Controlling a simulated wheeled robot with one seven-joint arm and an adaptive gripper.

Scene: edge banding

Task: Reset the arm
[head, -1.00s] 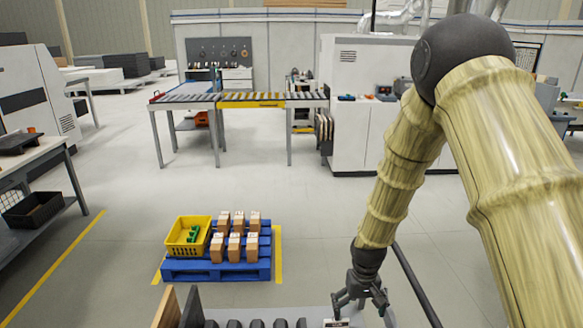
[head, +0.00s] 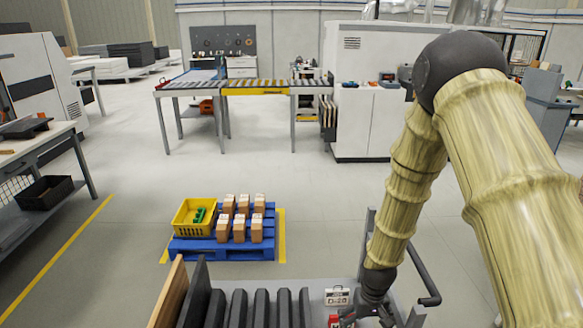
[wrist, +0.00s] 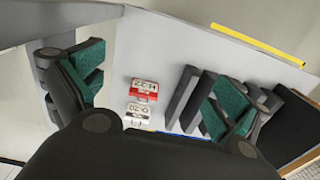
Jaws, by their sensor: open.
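My gripper (head: 375,313) hangs at the end of my arm, low in the head view, over the right part of a grey cart (head: 393,292). In the wrist view my gripper (wrist: 158,88) has its two green-padded fingers spread wide with nothing between them. Beyond the fingers, a red-and-white labelled box (wrist: 144,88) and a white labelled box (wrist: 138,113) lie on the cart's surface. The white box also shows beside my gripper in the head view (head: 337,296). The lower fingertips are cut off in the head view.
Dark upright slats (head: 262,308) and a wooden board (head: 168,293) stand on the cart left of my gripper. A blue pallet (head: 222,250) with a yellow crate (head: 193,230) and several cartons lies beyond. A roller table (head: 255,88) stands farther back, with open floor between.

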